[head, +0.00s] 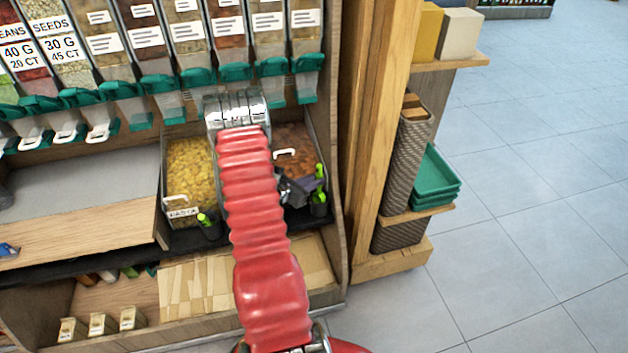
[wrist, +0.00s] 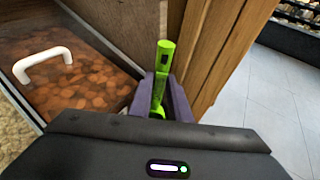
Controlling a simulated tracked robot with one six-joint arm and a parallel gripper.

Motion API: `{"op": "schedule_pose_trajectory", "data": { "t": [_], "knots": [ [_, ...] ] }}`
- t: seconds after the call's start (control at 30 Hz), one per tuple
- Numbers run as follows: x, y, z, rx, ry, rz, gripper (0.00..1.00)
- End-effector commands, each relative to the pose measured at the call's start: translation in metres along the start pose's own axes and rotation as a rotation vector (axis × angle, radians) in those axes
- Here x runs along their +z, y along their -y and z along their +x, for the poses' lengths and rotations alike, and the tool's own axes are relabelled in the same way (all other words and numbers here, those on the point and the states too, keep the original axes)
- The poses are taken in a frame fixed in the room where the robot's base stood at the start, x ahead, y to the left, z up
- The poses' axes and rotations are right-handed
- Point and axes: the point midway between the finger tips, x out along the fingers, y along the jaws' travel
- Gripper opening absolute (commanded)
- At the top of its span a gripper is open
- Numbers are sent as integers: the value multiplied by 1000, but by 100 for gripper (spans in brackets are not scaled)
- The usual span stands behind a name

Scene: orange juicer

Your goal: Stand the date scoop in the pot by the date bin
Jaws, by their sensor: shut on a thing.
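The date scoop shows as a bright green handle (wrist: 162,62), standing roughly upright between the two dark fingers of my gripper (wrist: 162,92) in the wrist view. My gripper is shut on it. In the head view my gripper (head: 306,187) is at the right front of the date bin (head: 294,142), with the green handle (head: 319,171) at its fingertips. The dark pot (head: 319,210) is right below, with green showing at its top. I cannot tell whether the scoop's lower end is inside the pot. The pot is hidden in the wrist view.
The date bin's lid has a white handle (wrist: 42,62). A bin of yellow pieces (head: 190,165) stands to the left, with another dark pot (head: 209,229) holding a green-handled tool. A wooden post (head: 375,130) rises close on the right. Dispensers (head: 195,75) hang above.

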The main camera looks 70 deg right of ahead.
Motion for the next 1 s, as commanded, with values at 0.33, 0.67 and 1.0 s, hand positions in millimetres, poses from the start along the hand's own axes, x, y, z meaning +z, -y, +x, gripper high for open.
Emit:
{"op": "schedule_pose_trajectory", "data": {
  "t": [0.33,0.67,1.0],
  "knots": [
    [-19,0,6,0,0,-2,0],
    [-30,0,10,1,1,0,0],
    [-30,0,10,1,0,0,20]
  ]
}}
